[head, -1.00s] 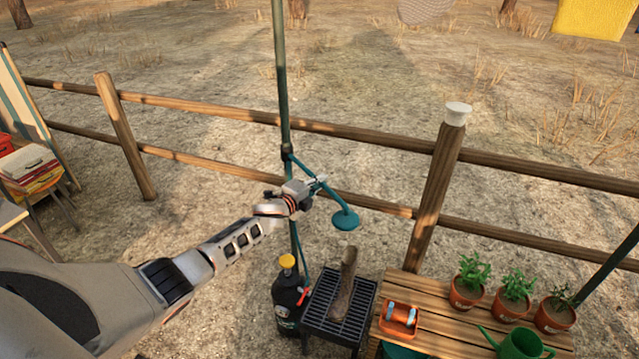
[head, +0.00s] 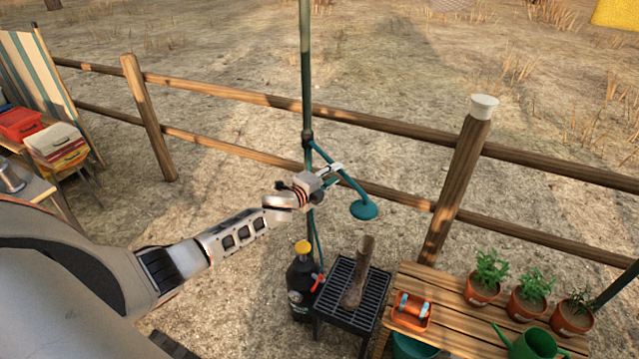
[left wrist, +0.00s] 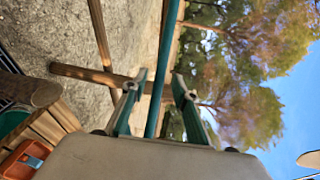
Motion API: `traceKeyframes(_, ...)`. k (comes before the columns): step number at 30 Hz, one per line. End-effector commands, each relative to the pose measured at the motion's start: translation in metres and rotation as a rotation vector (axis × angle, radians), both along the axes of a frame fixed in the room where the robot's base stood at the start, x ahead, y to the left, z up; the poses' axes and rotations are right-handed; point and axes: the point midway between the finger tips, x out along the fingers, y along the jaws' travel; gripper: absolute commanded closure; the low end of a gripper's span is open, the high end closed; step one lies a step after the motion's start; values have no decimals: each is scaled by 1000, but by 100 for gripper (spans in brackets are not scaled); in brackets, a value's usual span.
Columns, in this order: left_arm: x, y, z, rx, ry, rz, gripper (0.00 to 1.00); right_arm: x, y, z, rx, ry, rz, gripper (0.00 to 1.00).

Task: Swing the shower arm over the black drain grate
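The teal shower arm (head: 343,176) slopes from a collar on the green pole (head: 306,80) down to a round teal shower head (head: 363,209). The black drain grate (head: 337,307) tops a low stand below, nearer to me, and the head appears above it in the picture. A log (head: 358,272) rests on the grate. My left gripper (head: 333,172) is at the middle of the shower arm. In the left wrist view its fingers (left wrist: 160,88) are apart, with a teal tube (left wrist: 166,75) between them and gaps on both sides. My right gripper is not in view.
A black bottle with a yellow cap (head: 301,280) stands left of the grate. A wooden bench (head: 450,318) on the right holds potted plants (head: 485,276), an orange tray (head: 411,312) and a green watering can (head: 530,345). A wooden fence (head: 400,193) runs behind.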

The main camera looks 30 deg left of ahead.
Motion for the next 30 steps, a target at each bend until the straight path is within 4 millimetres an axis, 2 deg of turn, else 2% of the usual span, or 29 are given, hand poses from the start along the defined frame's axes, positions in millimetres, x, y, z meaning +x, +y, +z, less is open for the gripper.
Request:
traceKeyframes(9, -50, 7, 8, 1, 1, -3, 71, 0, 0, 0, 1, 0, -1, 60)
traceKeyframes(15, -71, 10, 13, 0, 1, -1, 71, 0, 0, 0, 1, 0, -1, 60)
traceKeyframes(20, -78, 11, 15, -1, 0, -2, 71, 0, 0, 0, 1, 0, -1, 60)
traceKeyframes(30, -79, 11, 15, -1, 0, -2, 71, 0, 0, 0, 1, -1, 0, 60)
